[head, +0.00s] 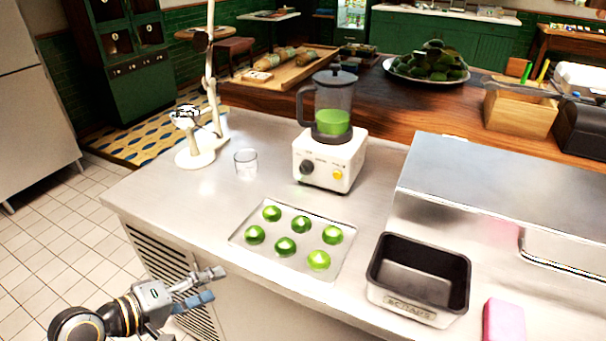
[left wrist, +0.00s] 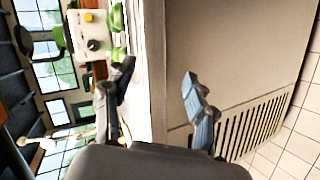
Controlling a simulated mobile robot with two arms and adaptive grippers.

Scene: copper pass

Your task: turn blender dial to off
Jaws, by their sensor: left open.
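The blender has a white base (head: 322,176) and a clear jar (head: 334,100) holding green liquid, and it stands upright on the steel counter. On its front are a dark round dial (head: 306,167) at left and a yellow knob (head: 338,174) at right. The dial's setting is too small to read. The left wrist view shows the base (left wrist: 78,36) turned sideways, with the dial (left wrist: 93,45) and yellow knob (left wrist: 88,17). My left gripper (head: 214,284) is open and empty, in front of the counter edge, well apart from the blender. My right gripper is not in view.
A tray (head: 240,237) of green rounds lies on the counter between my left gripper and the blender. A glass (head: 246,163) and a white lamp (head: 196,158) stand left of the blender.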

